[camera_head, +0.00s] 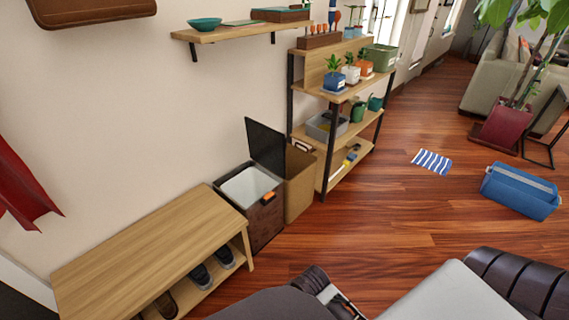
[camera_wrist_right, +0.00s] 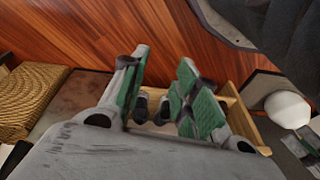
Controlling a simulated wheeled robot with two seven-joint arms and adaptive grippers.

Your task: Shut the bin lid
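The bin (camera_head: 266,222) is a dark brown box with a pale liner inside its open top. It stands on the floor between the bench and a cardboard-coloured box. Its dark lid (camera_head: 266,146) stands raised and open, near the wall side. An orange tab (camera_head: 268,198) shows on the bin's front rim. My right gripper (camera_wrist_right: 158,76) is open in the right wrist view, its green-padded fingers apart with nothing gripped between them. Shoes on a wooden shelf show beyond the fingers. I cannot identify the bin for certain in that view. My left gripper is not in view.
A wooden bench (camera_head: 150,250) with shoes beneath stands left of the bin. The tan box (camera_head: 299,180) and a shelf unit (camera_head: 330,185) stand right of it.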

